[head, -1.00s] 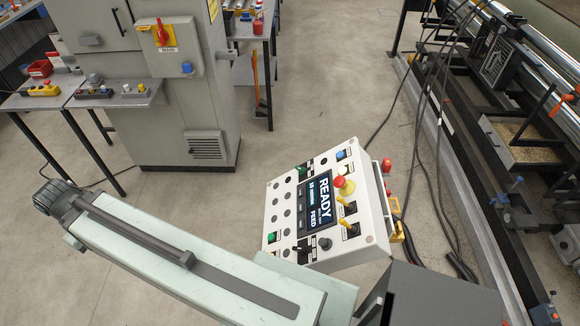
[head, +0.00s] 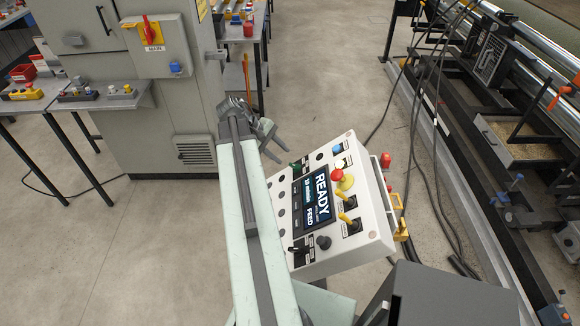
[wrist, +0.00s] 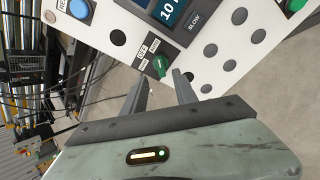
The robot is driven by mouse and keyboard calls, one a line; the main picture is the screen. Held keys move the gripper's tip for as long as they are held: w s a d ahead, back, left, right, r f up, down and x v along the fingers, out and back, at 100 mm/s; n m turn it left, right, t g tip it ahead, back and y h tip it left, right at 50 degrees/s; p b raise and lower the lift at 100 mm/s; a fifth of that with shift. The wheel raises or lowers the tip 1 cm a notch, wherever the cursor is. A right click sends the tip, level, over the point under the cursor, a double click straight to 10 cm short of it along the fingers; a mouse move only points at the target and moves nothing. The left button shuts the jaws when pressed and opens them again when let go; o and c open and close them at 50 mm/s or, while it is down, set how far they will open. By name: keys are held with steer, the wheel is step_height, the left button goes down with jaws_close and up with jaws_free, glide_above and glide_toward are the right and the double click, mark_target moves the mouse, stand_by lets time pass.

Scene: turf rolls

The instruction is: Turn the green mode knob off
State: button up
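The green mode knob (wrist: 160,65) sits on the white control panel (wrist: 235,70), between the finger tips in the wrist view. Small labels stand beside it; one appears to read OFF. I cannot tell surely which label the knob points to. In the head view the knob (head: 296,167) is small, near the panel's upper left edge. My gripper (wrist: 161,85) is open and empty, its two fingers apart just short of the knob, with no clear contact. In the head view my gripper (head: 268,142) is beside the panel's upper left edge.
The panel's screen (head: 316,201) reads READY. A red-topped button (head: 337,174), yellow levers (head: 346,223) and a black knob (head: 323,242) are close by. A grey cabinet (head: 150,130) stands behind left; a roller machine (head: 490,150) stands right. My arm covers the panel's left part.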

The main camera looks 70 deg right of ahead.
mark_target(292, 165)
steer(key=b+x, duration=0.5)
steer(key=x, duration=0.2)
steer(key=shift+s+f+b, duration=0.1)
steer(key=shift+f+b, duration=0.25)
steer(key=shift+b, duration=0.05)
steer(key=shift+r, duration=0.15)
jaws_close()
steer(key=shift+a, duration=0.2)
steer(key=shift+d, duration=0.1)
